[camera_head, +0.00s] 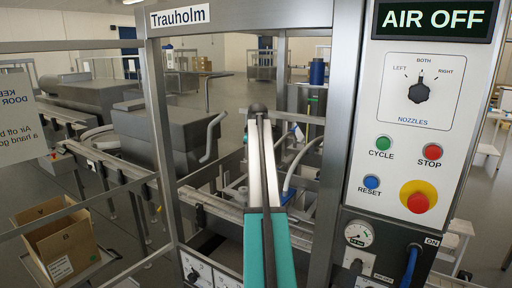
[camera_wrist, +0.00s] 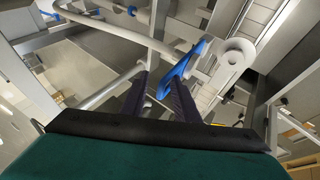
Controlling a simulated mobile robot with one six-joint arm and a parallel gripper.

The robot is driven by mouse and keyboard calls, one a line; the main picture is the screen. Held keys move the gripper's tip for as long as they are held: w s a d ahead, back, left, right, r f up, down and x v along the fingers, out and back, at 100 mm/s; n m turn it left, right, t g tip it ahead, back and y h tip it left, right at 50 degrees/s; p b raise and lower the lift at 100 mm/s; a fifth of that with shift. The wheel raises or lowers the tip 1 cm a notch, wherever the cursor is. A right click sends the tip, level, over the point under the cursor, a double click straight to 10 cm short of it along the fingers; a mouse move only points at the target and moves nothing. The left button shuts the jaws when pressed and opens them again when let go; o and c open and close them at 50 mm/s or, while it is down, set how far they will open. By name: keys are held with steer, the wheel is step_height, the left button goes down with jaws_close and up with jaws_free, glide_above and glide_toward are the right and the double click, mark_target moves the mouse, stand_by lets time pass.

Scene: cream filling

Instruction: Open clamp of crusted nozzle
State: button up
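In the wrist view, my gripper (camera_wrist: 160,92) shows two dark fingers standing apart. A blue lever (camera_wrist: 180,70), which looks like a clamp handle, slants down between the fingertips and lies close to the right finger. I cannot tell whether they touch. A white round part (camera_wrist: 236,53), possibly belonging to a nozzle, is just right of the lever. I cannot make out any crust. In the head view, my arm reaches into the machine frame and my gripper is hidden. Small blue parts (camera_head: 298,132) show right of the arm.
The control panel (camera_head: 420,130) reads AIR OFF, with its nozzle selector (camera_head: 418,90) near BOTH. Metal posts and rails surround the opening. A pale curved hose (camera_wrist: 125,38) runs near the fingers. A cardboard box (camera_head: 58,240) stands at lower left.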

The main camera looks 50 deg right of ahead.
steer(key=shift+w+a, duration=0.1)
steer(key=shift+w, duration=0.1)
steer(key=shift+s+a+r+b, duration=0.1)
steer(key=shift+a+r+b, duration=0.05)
steer(key=shift+r+b, duration=0.2)
steer(key=b+v, duration=0.3)
steer(key=v, duration=1)
steer(key=shift+s+b, duration=0.3)
steer(key=shift+s, duration=0.1)
steer(key=shift+f, duration=0.1)
